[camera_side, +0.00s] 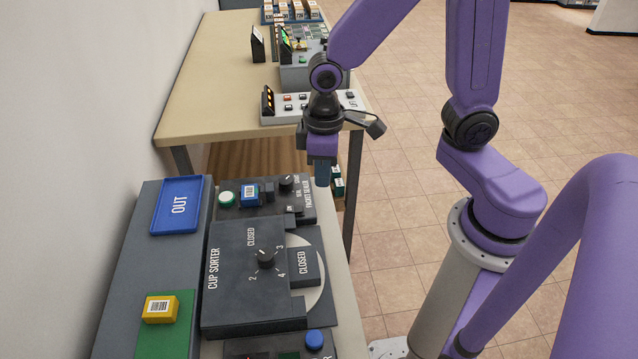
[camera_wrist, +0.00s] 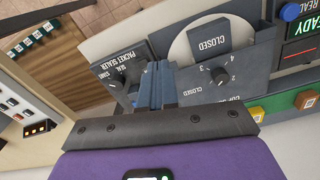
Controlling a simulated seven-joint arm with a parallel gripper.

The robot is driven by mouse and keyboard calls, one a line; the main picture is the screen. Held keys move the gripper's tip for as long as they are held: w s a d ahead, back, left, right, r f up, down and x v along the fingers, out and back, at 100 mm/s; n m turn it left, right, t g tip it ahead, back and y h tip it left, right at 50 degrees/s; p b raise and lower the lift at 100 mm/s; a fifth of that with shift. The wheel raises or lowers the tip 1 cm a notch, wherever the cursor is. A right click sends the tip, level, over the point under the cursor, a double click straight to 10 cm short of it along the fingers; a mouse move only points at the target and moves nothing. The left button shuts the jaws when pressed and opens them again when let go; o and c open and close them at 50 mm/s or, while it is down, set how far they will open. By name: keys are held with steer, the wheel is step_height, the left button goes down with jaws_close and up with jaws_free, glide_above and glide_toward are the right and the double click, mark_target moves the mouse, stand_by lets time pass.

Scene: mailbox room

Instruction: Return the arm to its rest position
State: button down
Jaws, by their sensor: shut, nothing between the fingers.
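My gripper (camera_side: 321,172) points down in the side view, above the right end of the packet sealer (camera_side: 290,190). Its fingers are shut with nothing between them. In the wrist view the closed fingers of my gripper (camera_wrist: 154,85) show in front of the packet sealer (camera_wrist: 112,80) and beside the cup sorter (camera_wrist: 210,80). My purple arm rises from its base at the right and bends over the station. The gripper appears to be clear of the panels, though its exact height is hard to tell.
The cup sorter (camera_side: 235,300) has a dial and a closed round hatch. A blue OUT tray (camera_side: 178,205) is at the left. A yellow block (camera_side: 160,309) sits on a green pad (camera_side: 178,340). A wooden table (camera_side: 205,85) with devices stands behind. Tiled floor is open at right.

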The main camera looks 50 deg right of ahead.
steer(key=s+d+r+n, duration=0.2)
steer(key=s+r+n, duration=0.1)
steer(key=s, duration=0.4)
steer(key=s+d+r+n, duration=0.2)
steer(key=s+r+n, duration=0.1)
steer(key=s, duration=0.4)
steer(key=shift+s, duration=0.2)
steer(key=shift+d, duration=0.1)
